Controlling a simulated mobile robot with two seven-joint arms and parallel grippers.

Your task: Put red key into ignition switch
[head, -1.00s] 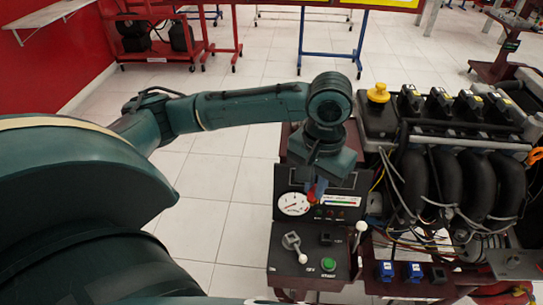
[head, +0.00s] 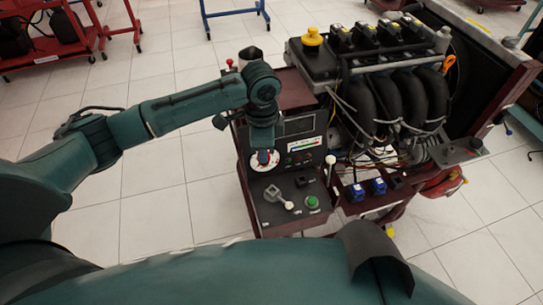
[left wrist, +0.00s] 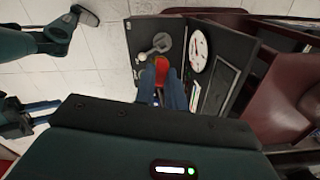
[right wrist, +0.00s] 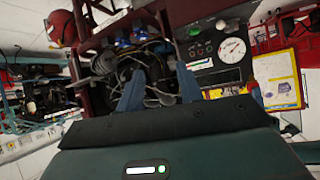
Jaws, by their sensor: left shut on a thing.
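The red key (left wrist: 161,68) is held between the blue fingertips of my left gripper (left wrist: 163,85) in the left wrist view. In the head view my left gripper (head: 263,157) points down in front of the round gauge on the dark control panel, and the key is mostly hidden. A small black switch (head: 301,181) sits on the sloping panel beside the grey lever, right of the gripper; I cannot tell for sure that it is the ignition switch. The key looks apart from the panel. My right gripper (right wrist: 158,90) is open and empty in the right wrist view.
The grey lever (head: 277,196) and a green button (head: 312,202) stand up from the panel. A white-knobbed lever (head: 331,160) rises at its right edge. The engine (head: 385,95) with its hoses stands behind and to the right. Open tiled floor (head: 160,215) lies to the left.

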